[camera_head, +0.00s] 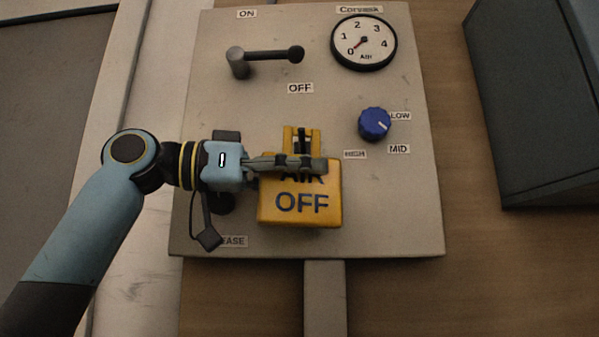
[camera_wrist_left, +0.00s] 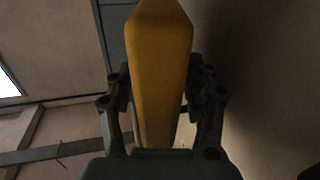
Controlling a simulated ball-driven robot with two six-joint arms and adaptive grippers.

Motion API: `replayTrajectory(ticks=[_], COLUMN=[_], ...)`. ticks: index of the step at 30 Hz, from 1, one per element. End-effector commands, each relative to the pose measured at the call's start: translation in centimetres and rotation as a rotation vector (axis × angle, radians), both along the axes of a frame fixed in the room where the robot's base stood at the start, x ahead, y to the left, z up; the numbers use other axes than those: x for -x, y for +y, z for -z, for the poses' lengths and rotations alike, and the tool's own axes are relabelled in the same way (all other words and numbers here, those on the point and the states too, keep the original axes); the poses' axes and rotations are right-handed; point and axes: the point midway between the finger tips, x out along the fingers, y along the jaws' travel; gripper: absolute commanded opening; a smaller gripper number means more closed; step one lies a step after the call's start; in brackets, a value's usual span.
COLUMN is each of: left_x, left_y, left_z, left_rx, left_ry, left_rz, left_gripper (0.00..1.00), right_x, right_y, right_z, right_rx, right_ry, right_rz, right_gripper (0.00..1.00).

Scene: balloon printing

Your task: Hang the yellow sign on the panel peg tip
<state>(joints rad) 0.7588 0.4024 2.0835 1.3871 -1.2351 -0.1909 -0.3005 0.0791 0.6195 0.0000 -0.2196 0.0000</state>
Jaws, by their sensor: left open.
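The yellow sign (camera_head: 300,205), marked AIR OFF, is at the lower middle of the grey panel (camera_head: 400,210). Its slotted yellow top rises above the lettering, with a dark part showing in the slot. I cannot tell whether this is the peg tip, or whether the sign bears on it. My left gripper (camera_head: 312,165) reaches in from the left across the sign's upper part, covering some lettering. In the left wrist view the sign (camera_wrist_left: 160,60) stands edge-on between the open fingers. My right gripper is not in view.
Above on the panel are a dark lever (camera_head: 268,55), a round gauge (camera_head: 364,43) reading near 0, and a blue knob (camera_head: 375,123). A dark box (camera_head: 540,90) stands at the right.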

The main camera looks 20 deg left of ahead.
Motion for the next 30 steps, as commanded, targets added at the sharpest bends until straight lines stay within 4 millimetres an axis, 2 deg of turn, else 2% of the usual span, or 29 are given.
replayTrajectory(ticks=[5,21,30], left_x=[0.3,4.1,5.8], left_y=[0.7,7.2,9.5], left_z=[0.1,0.2,0.3], left_rx=[-0.002,-0.009,-0.008], left_ry=[0.0,0.003,0.0], left_rz=[-0.003,-0.004,0.009], left_gripper=[0.52,0.52,0.52], right_x=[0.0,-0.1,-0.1], right_y=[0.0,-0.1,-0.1], right_z=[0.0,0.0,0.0], right_rx=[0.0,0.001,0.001], right_ry=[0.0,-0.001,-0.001], right_rz=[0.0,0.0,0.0], right_gripper=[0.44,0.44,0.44])
